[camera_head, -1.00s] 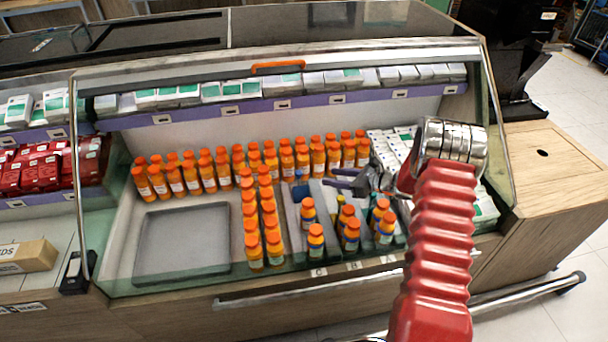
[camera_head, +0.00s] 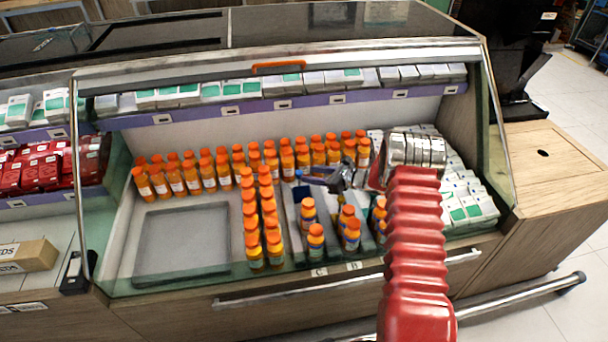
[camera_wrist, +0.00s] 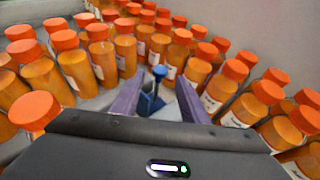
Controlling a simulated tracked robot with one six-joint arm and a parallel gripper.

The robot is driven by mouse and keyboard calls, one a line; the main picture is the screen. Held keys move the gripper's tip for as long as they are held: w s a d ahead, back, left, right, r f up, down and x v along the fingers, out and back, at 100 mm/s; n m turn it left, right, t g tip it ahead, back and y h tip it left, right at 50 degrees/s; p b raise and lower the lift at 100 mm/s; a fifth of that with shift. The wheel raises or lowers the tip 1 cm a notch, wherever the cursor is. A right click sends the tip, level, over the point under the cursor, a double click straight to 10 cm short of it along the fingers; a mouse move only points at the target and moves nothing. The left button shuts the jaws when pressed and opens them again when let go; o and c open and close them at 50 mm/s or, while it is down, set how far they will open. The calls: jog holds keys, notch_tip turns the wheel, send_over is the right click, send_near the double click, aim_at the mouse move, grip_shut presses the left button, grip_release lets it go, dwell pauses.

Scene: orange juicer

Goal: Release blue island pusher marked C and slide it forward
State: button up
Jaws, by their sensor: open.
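The blue pusher (camera_head: 302,192) stands at the back of the lane labelled C (camera_head: 319,272) in the display case. In the wrist view its round knob (camera_wrist: 159,71) and lower body (camera_wrist: 150,104) show between my two purple fingers. My gripper (camera_head: 314,180) is open, with its fingertips close to the pusher. In the wrist view my gripper (camera_wrist: 157,92) has a finger on each side of the pusher; I cannot tell whether either touches it. A few orange-capped bottles (camera_head: 316,240) stand in front of the pusher in its lane.
Tight rows of orange-capped bottles (camera_head: 250,165) stand behind and to the left of the lane. Lane B (camera_head: 354,266) lies to the right with more bottles. An empty grey tray (camera_head: 183,240) is at the left. My red arm hides part of the right lanes.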

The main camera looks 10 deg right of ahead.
jog(key=x, duration=0.4)
jog(key=shift+w+a, duration=0.1)
jog(key=shift+a, duration=0.05)
grip_shut()
dwell(0.5)
